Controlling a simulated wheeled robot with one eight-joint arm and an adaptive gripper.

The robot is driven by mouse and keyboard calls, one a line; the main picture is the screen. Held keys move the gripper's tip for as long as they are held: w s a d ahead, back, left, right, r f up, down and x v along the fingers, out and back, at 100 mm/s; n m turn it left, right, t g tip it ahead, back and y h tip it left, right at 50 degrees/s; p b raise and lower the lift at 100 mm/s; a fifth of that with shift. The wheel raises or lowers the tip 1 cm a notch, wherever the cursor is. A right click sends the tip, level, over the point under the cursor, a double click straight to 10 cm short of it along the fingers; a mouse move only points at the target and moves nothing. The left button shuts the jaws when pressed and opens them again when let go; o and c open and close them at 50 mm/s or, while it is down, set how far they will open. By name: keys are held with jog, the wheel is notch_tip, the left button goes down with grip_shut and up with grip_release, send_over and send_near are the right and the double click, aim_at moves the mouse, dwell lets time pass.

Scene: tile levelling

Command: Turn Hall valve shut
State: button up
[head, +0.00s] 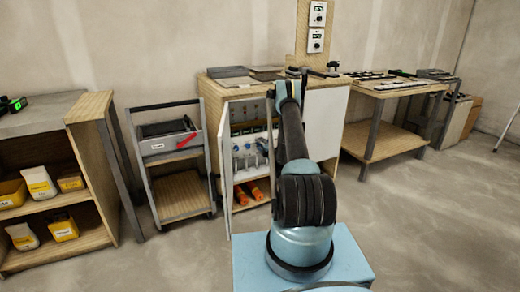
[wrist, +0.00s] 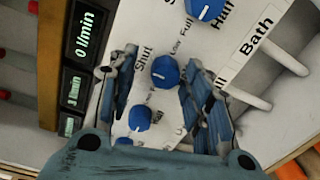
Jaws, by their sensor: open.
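In the wrist view, a white panel (wrist: 190,45) carries a column of blue knobs with printed words such as "Shut", "Low", "Full" and "Half". My gripper (wrist: 160,80) is open, with its two fingers on either side of one blue knob (wrist: 165,70). I cannot tell whether they touch it. A label ending in "ll" (wrist: 220,80), partly hidden by the right finger, lies beside this knob. The knob above (wrist: 205,8) is near the label "Bath" (wrist: 258,36). Another knob (wrist: 139,117) sits below, its label hidden. In the head view my gripper is hidden at the open cabinet (head: 212,95).
Small displays stand left of the knobs; the top one (wrist: 87,35) reads 0 l/min, the one below (wrist: 74,90) appears to read 3 l/min. White pipes (wrist: 285,58) run on the right. The cabinet's open white doors (head: 224,165) flank the opening. A cart (head: 170,145) stands left.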

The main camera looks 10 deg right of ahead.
aim_at(258, 130)
jog(key=o, duration=0.6)
notch_tip(258, 130, up, 4)
jog(key=shift+w+r, duration=0.1)
jog(key=shift+r, duration=0.1)
jog(key=r, duration=0.3)
jog(key=shift+s+r, duration=0.15)
jog(key=shift+s, duration=0.1)
jog(key=c, duration=0.4)
jog(key=shift+w+a+r, duration=0.1)
jog(key=shift+c, duration=1)
jog(key=shift+r, duration=0.6)
